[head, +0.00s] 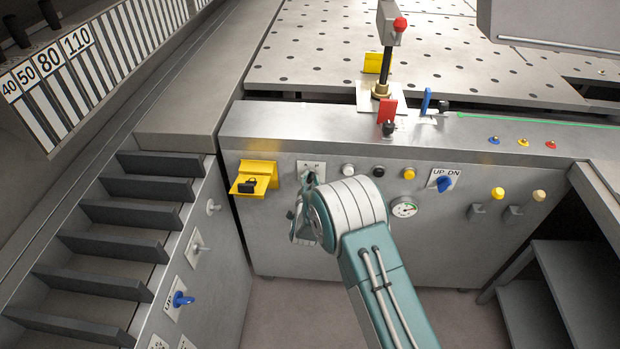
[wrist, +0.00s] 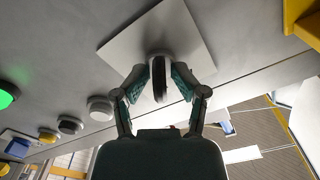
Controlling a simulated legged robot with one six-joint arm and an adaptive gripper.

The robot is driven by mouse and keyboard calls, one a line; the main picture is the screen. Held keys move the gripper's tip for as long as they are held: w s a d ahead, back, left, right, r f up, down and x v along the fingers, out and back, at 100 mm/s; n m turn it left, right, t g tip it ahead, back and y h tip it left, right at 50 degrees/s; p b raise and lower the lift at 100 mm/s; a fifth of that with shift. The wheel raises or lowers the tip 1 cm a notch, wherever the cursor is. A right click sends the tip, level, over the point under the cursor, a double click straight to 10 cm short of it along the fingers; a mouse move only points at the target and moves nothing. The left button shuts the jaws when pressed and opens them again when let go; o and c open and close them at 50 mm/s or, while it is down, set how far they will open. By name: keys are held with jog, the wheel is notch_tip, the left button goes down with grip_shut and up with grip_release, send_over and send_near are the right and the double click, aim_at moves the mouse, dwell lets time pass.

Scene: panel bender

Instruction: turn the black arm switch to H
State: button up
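The black arm switch (wrist: 160,80) stands out from a square white plate (wrist: 185,35) on the front panel. In the head view the plate (head: 312,166) shows small lettering along its top, too small to read surely. My gripper (wrist: 161,78) has one finger on each side of the switch knob, the tips close against it near its base, and appears shut on it. The knob looks roughly upright in the wrist view. In the head view my wrist covers most of the switch and the fingers.
A yellow bracket (head: 257,175) with a black part juts out left of the switch. A side panel with slots (head: 140,210) borders the left.

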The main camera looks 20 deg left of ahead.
jog(key=v, duration=1.2)
jog(key=w+d+r+g, duration=0.2)
jog(key=d+r, duration=0.1)
jog(key=r, duration=0.3)
jog(key=w+d+r+g, duration=0.1)
jog(key=w+d+r, duration=0.2)
jog(key=r, duration=0.2)
jog(key=s+d+r+n+g, duration=0.2)
jog(key=s+d+r+g, duration=0.15)
jog(key=d+r, duration=0.65)
jog(key=s+d+r+g+h, duration=0.2)
jog(key=s+d+r, duration=0.1)
jog(key=s+d, duration=0.6)
jog(key=s+d+r+n+g+h, duration=0.1)
jog(key=s+d+r+g+h, duration=0.1)
jog(key=s+d, duration=0.8)
jog(key=s+r+g, duration=0.1)
jog(key=s, duration=0.7)
jog(key=shift+r+n, duration=0.25)
jog(key=shift+n, duration=0.05)
